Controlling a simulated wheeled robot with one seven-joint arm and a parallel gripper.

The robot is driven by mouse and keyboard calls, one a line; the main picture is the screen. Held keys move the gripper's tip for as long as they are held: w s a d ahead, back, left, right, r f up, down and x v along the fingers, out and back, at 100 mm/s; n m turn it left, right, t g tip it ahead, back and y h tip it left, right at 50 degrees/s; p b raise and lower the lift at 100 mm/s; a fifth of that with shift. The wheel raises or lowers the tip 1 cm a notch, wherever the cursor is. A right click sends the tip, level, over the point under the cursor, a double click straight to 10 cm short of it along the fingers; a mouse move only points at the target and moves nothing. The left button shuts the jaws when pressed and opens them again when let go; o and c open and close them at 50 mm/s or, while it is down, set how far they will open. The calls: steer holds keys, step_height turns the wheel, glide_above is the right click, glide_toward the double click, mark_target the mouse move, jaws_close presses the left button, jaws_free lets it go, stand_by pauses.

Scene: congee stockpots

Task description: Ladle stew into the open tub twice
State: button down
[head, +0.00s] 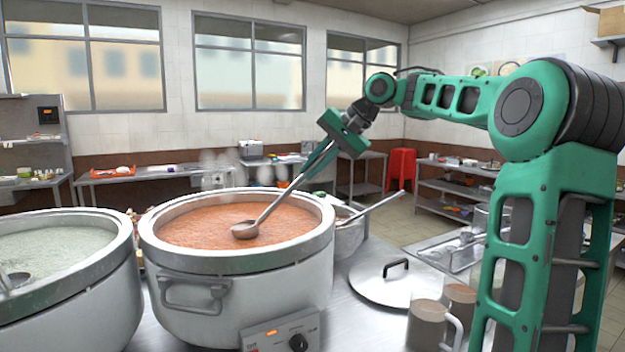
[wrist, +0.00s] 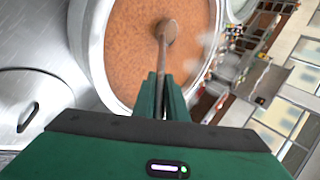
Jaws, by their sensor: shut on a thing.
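The stew is orange-red and fills a large white stockpot (head: 235,285); its surface (head: 190,228) shows in the head view. My gripper (head: 318,162) is shut on the handle of a steel ladle (head: 275,208), up and right of the pot. The ladle slants down to the left, and its bowl is over the stew; I cannot tell whether it touches the surface. In the wrist view, my gripper (wrist: 163,88) holds the ladle (wrist: 163,55) with its bowl above the stew (wrist: 125,45). I cannot pick out the open tub with certainty.
A second pot (head: 60,285) of pale green liquid stands at left. A steel lid (head: 385,285) lies at right, near cup-like containers (head: 427,325). A control box (head: 283,333) fronts the stew pot.

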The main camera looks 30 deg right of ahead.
step_height(320, 180, up, 12)
stand_by(1.1)
steer(key=shift+d, duration=0.1)
steer(key=shift+t+y, duration=0.7)
steer(key=shift+y, duration=0.2)
steer(key=shift+w, duration=0.15)
